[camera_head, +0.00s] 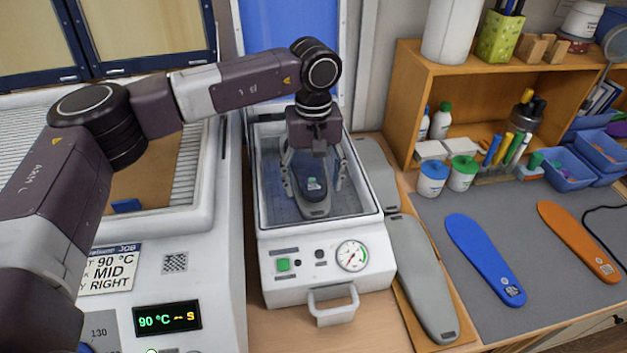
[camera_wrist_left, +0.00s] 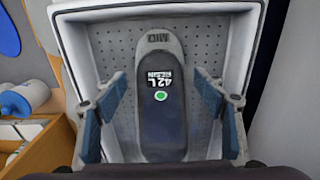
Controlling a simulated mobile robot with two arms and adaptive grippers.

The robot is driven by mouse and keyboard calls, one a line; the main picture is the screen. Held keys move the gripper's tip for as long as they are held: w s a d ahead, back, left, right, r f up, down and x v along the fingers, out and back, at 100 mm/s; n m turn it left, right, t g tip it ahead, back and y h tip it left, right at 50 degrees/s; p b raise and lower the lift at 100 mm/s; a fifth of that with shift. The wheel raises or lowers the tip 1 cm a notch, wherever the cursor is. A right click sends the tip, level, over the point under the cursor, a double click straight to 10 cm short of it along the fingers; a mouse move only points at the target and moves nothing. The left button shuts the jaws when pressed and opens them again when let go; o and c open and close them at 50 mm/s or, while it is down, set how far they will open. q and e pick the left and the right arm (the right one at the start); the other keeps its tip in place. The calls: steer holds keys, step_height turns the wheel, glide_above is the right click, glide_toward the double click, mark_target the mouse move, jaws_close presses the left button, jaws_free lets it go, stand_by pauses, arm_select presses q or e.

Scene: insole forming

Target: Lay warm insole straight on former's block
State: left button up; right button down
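A dark insole (camera_head: 311,187) with a "42L" label and a green dot lies lengthwise on the grey block (camera_head: 317,209) in the former (camera_head: 375,222). In the left wrist view the insole (camera_wrist_left: 162,125) looks straight along the block (camera_wrist_left: 163,38), whose grey rim and "MID" mark show around it. My left gripper (camera_head: 314,188) points down over the insole. Its fingers, seen in the left wrist view (camera_wrist_left: 161,115), stand wide on both sides, clear of the insole. The gripper is open and empty. My right gripper is out of view.
Spare grey blocks (camera_head: 422,278) lie right of the former. A blue insole (camera_head: 484,255) and an orange insole (camera_head: 577,238) lie on the grey mat (camera_head: 535,290). A heater (camera_head: 217,285) showing 90 °C stands left. A wooden shelf (camera_head: 410,95) is behind right.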

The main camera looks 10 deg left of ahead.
arm_select(q)
step_height(320, 180, up, 12)
stand_by(0.6)
